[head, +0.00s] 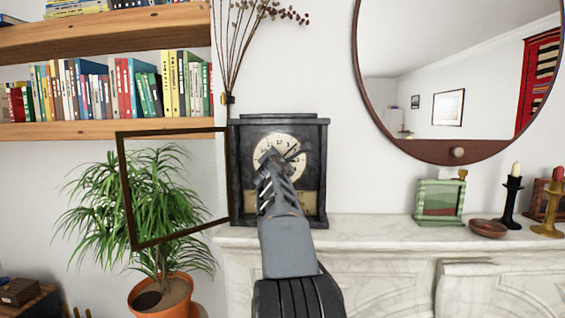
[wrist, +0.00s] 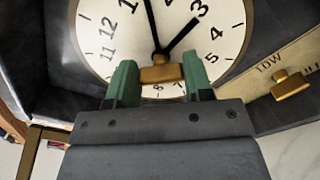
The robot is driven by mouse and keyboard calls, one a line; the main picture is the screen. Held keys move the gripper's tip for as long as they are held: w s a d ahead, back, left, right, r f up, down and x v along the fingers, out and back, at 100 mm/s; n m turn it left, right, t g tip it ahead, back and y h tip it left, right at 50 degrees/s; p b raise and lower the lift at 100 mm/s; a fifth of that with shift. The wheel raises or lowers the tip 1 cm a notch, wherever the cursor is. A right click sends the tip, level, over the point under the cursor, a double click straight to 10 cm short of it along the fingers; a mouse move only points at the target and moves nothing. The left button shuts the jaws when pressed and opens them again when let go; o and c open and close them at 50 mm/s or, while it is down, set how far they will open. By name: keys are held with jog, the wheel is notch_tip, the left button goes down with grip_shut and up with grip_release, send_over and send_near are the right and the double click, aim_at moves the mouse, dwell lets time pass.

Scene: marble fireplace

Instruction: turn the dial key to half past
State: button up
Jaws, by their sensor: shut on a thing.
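The black mantel clock (head: 318,170) stands on the marble mantel. Its white dial (head: 262,150) faces me and fills the upper wrist view (wrist: 235,22). My gripper (head: 270,158) reaches up in front of the dial. In the wrist view its green fingertips (wrist: 157,83) are shut on the brass dial key (wrist: 160,73), at the dial's centre. The shorter black hand points near the 3. The longer hand runs up out of the wrist view, between the 12 and the 3. In the head view my gripper hides the key and part of the dial.
A framed glass door (head: 124,190) stands open to the clock's left. Another brass knob (wrist: 291,84) sits on a lettered brass plate (wrist: 268,68) below the dial. A plant (head: 165,210) is at left; a green box (head: 438,202), bowl (head: 487,229) and candlesticks stand right. The mantel between is clear.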

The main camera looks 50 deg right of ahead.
jog(key=m+b, duration=0.4)
jog(key=m, duration=0.9)
jog(key=m+b, duration=0.3)
jog(key=m, duration=1)
jog(key=shift+a+r+b, duration=0.1)
jog(key=shift+r+b, duration=0.1)
jog(key=shift+b, duration=0.2)
jog(key=shift+m, duration=0.3)
jog(key=o, duration=0.5)
jog(key=shift+o, duration=0.8)
jog(key=shift+s, duration=0.1)
jog(key=shift+o, duration=1.3)
jog(key=shift+f, duration=0.2)
